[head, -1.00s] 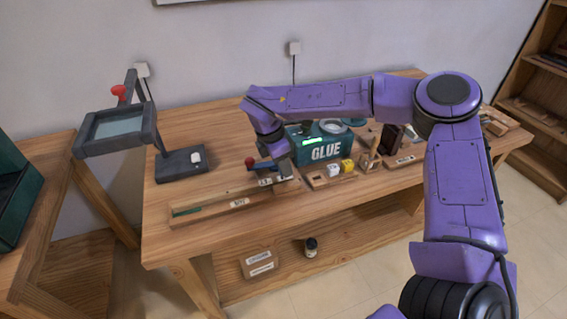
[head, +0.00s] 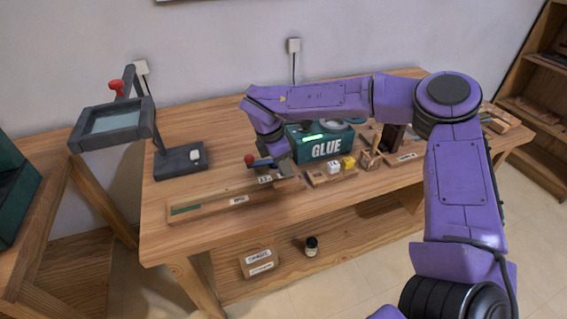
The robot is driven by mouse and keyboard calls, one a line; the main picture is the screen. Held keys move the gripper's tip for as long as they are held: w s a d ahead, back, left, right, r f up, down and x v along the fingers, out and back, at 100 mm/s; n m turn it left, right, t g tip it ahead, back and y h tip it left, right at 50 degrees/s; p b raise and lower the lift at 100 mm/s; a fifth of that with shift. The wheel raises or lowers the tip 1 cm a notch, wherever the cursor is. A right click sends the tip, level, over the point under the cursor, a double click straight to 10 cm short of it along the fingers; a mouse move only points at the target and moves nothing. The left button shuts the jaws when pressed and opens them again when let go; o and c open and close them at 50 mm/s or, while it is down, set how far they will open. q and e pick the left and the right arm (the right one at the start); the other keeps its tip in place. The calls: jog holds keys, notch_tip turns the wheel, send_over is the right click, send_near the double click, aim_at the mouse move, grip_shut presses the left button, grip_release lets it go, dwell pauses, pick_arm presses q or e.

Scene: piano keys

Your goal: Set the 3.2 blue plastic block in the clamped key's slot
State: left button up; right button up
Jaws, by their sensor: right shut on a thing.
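My right gripper (head: 282,168) reaches down over the right end of the long wooden key (head: 213,205), beside the clamp's red knob (head: 249,159). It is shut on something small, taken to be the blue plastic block. The jaws and block are too small and covered to make out, so I cannot tell whether the block touches the slot. The key lies lengthwise on the bench, with a dark teal strip near its left end and a white label. The slot cannot be made out. My left gripper is not in view.
The green glue box (head: 326,149) stands just behind and right of my gripper. A white block (head: 334,168) and a yellow block (head: 348,162) sit to the right. The magnifier stand (head: 181,162) is at the bench's left. The bench front by the key is clear.

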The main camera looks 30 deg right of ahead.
dwell(0.3)
jog(key=o, duration=1.5)
jog(key=shift+r, duration=0.1)
jog(key=shift+r+p, duration=2.1)
jog(key=shift+r, duration=1.35)
jog(key=shift+f, duration=0.1)
